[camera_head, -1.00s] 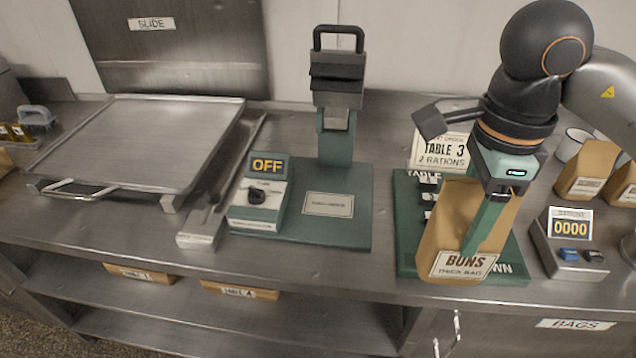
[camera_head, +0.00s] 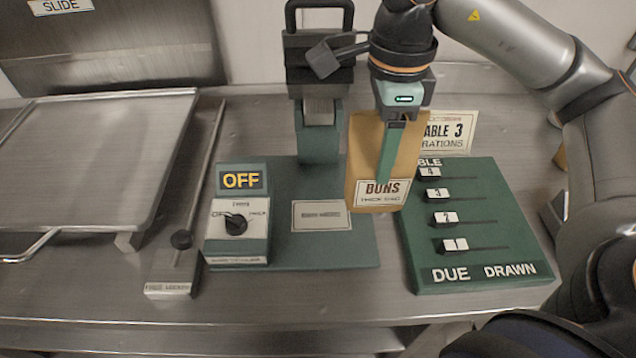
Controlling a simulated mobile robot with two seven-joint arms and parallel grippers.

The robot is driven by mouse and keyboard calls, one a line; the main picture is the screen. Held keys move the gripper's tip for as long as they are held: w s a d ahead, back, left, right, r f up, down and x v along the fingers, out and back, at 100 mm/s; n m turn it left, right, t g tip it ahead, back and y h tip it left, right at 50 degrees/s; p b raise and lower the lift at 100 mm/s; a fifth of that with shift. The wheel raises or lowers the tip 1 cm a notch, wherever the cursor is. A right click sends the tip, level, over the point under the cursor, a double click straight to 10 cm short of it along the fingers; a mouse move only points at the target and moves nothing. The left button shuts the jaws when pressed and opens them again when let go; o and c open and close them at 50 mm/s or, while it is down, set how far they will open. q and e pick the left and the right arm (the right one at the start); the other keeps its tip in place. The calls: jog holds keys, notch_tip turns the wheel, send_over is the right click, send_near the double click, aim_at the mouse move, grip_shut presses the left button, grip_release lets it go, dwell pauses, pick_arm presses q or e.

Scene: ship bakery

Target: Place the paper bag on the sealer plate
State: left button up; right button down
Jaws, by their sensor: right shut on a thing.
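The brown paper bag (camera_head: 362,150), labelled BUNS, hangs upright in my right gripper (camera_head: 386,178), which is shut on it. One green finger lies across the front of the bag; the other finger is hidden. The bag is over the right edge of the green sealer base. I cannot tell whether its bottom touches anything. The sealer plate (camera_head: 321,216), a pale labelled rectangle on that base, is just left of the bag and bare. The sealer (camera_head: 318,110) stands behind with its black head raised. Its control box (camera_head: 238,222) reads OFF. My left gripper is not in view.
A green board (camera_head: 478,215) with several numbered sliders is close right of the bag. A lever in a slotted metal strip (camera_head: 170,288) and a metal tray (camera_head: 95,150) are to the left. The front counter strip is clear.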

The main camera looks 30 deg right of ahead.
jog(key=w+a+f+p, duration=0.1)
jog(key=w+a+f, duration=0.4)
jog(key=w+f, duration=0.3)
notch_tip(320, 180, down, 3)
jog(key=shift+r+p, duration=0.1)
jog(key=shift+p, duration=0.25)
jog(key=shift+f, duration=0.2)
jog(key=shift+c, duration=1.1)
grip_release()
jog(key=shift+r, duration=0.15)
